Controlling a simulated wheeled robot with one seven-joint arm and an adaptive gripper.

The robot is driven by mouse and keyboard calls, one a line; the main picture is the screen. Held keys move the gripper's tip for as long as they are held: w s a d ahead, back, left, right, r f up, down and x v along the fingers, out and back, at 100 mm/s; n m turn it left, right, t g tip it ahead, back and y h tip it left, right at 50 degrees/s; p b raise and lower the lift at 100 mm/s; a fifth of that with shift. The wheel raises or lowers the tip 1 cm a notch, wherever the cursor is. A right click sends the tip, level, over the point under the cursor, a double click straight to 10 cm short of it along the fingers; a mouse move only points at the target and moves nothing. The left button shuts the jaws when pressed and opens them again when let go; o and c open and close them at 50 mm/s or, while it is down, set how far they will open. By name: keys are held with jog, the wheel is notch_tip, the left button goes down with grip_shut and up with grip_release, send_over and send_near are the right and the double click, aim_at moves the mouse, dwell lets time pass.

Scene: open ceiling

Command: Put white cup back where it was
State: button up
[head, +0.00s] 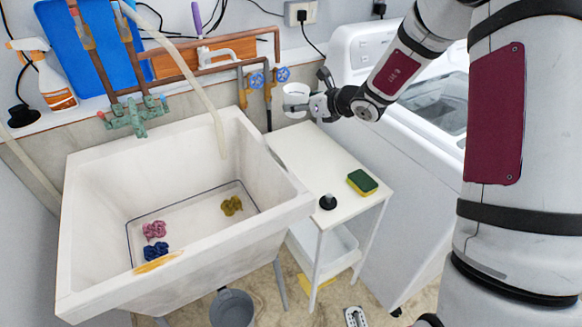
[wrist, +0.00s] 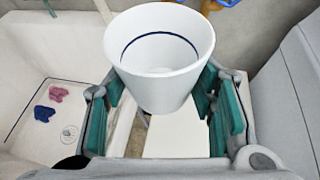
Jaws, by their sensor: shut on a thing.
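The white cup (head: 295,93) is in my gripper (head: 318,100), held upright in the air above the far end of the small white side table (head: 300,150). In the wrist view the cup (wrist: 165,85) fills the upper middle and shows a dark blue line inside its rim. The green-padded fingers of my gripper (wrist: 160,112) stand on both sides of the cup, shut on it. The cup hides part of the table in the wrist view.
A white sink (head: 95,200) with pink, blue and yellow items inside stands left. The table bears a green-yellow sponge (head: 362,182) and a small black item (head: 327,202); its far part is clear. A white washing machine (head: 385,190) stands right. Pipes with blue valves (head: 257,80) are behind the cup.

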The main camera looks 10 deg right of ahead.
jog(key=n+g+y+b, duration=0.2)
jog(key=b, duration=0.8)
send_over(295, 164)
notch_tip(295, 164, down, 15)
notch_tip(295, 164, down, 10)
jog(key=shift+d+f+b, duration=0.1)
jog(key=shift+f+b, duration=0.15)
jog(key=shift+b, duration=0.65)
jog(key=shift+f, duration=0.1)
jog(key=shift+f, duration=0.1)
jog(key=o, duration=1.2)
